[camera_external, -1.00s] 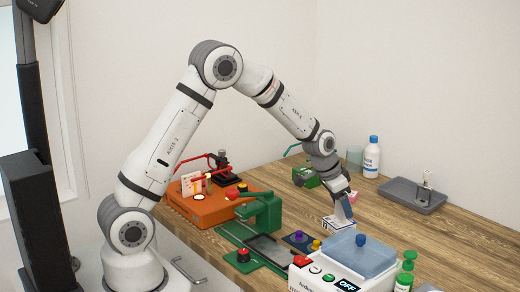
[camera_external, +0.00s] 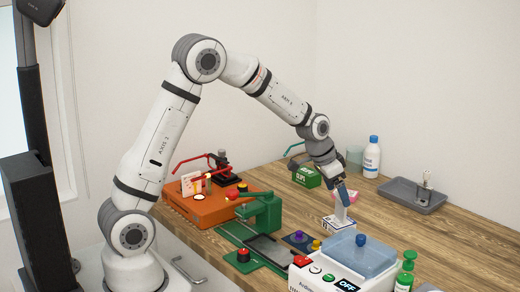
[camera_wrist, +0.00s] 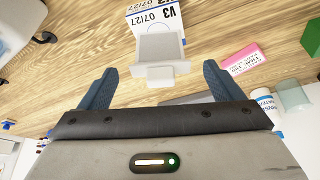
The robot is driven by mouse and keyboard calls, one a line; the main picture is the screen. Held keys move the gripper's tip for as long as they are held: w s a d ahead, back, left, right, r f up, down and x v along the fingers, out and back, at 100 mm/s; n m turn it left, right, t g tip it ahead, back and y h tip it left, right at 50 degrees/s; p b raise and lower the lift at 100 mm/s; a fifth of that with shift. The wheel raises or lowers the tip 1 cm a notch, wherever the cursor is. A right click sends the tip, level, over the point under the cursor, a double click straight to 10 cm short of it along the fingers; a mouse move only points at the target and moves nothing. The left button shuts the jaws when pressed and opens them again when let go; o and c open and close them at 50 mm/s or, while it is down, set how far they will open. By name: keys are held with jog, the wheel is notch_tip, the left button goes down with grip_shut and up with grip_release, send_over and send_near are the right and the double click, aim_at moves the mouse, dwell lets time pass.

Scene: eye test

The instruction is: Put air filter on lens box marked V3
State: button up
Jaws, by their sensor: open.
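The lens box marked V3 (camera_wrist: 155,17) is white with dark print and lies at the top of the wrist view. In the external view the small white box (camera_external: 337,225) stands on the table. A pale grey-white part with a raised tab, which looks like the air filter (camera_wrist: 160,52), appears to rest on the box. In the external view its upright part (camera_external: 341,212) shows above the box. My gripper (camera_wrist: 160,70) is open, with one blue finger on each side of the tab and clear gaps. In the external view my gripper (camera_external: 342,194) is just above the filter.
A pink block (camera_wrist: 240,59) lies right of the box in the wrist view. A green box (camera_external: 306,177), white bottle (camera_external: 371,157) and grey tray (camera_external: 412,196) stand behind. A green press (camera_external: 262,212) and a white machine with a blue lid (camera_external: 345,256) stand in front.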

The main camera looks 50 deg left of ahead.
jog(key=s+a+r+n, duration=0.1)
jog(key=s+a+r, duration=0.2)
jog(key=s+r, duration=0.4)
jog(key=s+a+r+n, duration=0.1)
jog(key=s+a+r, duration=0.25)
jog(key=s, duration=0.55)
jog(key=s+a+n+g+y, duration=0.1)
jog(key=s+a+n, duration=0.1)
jog(key=s, duration=1.5)
jog(key=shift+a+f+n+y+b, duration=0.3)
jog(key=shift+a+y+b, duration=0.1)
jog(key=shift+a, duration=0.4)
jog(key=shift+s, duration=0.1)
